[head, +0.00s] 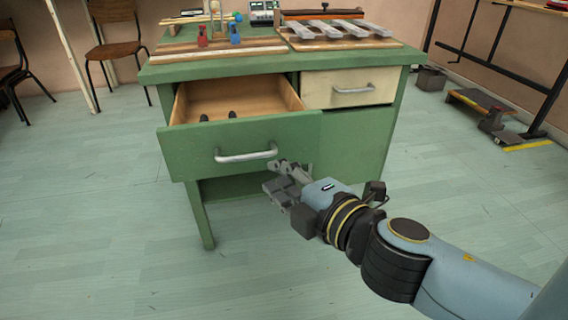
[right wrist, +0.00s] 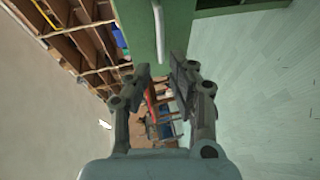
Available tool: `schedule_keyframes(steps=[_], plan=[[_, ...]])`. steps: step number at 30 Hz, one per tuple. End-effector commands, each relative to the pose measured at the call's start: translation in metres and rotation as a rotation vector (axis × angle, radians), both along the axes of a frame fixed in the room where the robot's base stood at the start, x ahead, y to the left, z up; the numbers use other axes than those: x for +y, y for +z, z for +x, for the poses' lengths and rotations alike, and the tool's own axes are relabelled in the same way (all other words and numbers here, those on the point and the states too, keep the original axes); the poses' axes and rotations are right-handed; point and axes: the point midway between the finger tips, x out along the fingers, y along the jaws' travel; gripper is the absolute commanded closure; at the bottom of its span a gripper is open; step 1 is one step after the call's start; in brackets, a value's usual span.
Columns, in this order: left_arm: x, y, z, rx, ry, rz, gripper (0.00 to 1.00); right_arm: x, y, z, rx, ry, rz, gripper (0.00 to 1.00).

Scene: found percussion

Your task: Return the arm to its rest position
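My right arm reaches in from the lower right of the head view. Its gripper (head: 279,175) is in front of the lower right part of the green drawer front (head: 190,153), close to the right end of the metal handle (head: 247,156). In the right wrist view the gripper (right wrist: 161,72) has its fingers apart with nothing between them. The handle (right wrist: 158,20) shows beyond the fingertips, apart from them. The drawer is pulled out, with small dark objects (head: 232,114) inside. My left gripper is not in view.
A green desk (head: 360,142) stands ahead, with a closed cream drawer (head: 322,90) on the right. Metal bars on a board (head: 340,32) and small red and blue items lie on top. Chairs (head: 113,48) stand at the back left. The floor (head: 90,220) around the desk is mostly clear.

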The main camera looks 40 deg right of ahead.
Motion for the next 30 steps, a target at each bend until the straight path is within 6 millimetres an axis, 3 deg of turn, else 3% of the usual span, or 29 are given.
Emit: schedule_keyframes(steps=[4, 21, 26, 29, 30], plan=[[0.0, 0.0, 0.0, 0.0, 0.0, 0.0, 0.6, 0.001, 0.002, -0.008, 0.001, 0.0, 0.0, 0.79], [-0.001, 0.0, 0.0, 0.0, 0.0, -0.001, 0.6, 0.001, 0.002, -0.008, 0.0, 0.0, 0.0, 0.79], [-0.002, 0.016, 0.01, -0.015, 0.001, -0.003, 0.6, 0.001, 0.027, 0.006, -0.035, 0.002, -0.003, 0.79], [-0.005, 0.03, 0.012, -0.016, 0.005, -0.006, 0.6, -0.002, -0.009, 0.01, 0.046, -0.011, 0.054, 0.79], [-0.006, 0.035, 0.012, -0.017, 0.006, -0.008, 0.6, -0.004, -0.033, 0.008, 0.094, -0.025, 0.098, 0.79]])
